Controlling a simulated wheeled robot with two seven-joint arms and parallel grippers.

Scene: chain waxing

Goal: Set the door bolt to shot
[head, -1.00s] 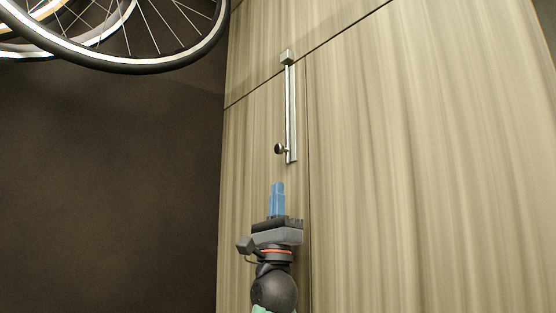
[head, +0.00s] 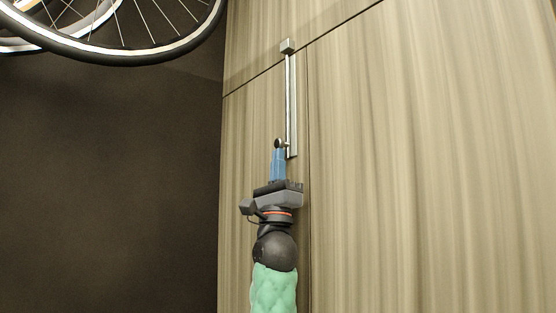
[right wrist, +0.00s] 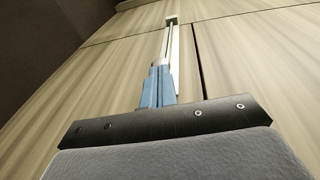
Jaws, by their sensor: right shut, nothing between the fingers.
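The door bolt (head: 291,100) is a slim metal rod on a narrow plate, mounted upright on a wood-grain door. Its round dark knob (head: 279,143) sits at the lower end of the plate. A small square keeper (head: 288,46) is at the top, above the seam. My right gripper (head: 278,152) has blue fingers, shut with nothing between them, with the tips just below the knob, at or very near it. In the right wrist view, the fingers (right wrist: 157,80) point up along the bolt plate (right wrist: 173,45), and the knob is mostly hidden by the tips. My left gripper is not in view.
The wood-grain door (head: 420,180) has a vertical seam just right of the bolt and a seam across near the keeper. A bicycle wheel (head: 130,58) hangs at upper left before a dark wall (head: 110,190). The space left of my right arm looks clear.

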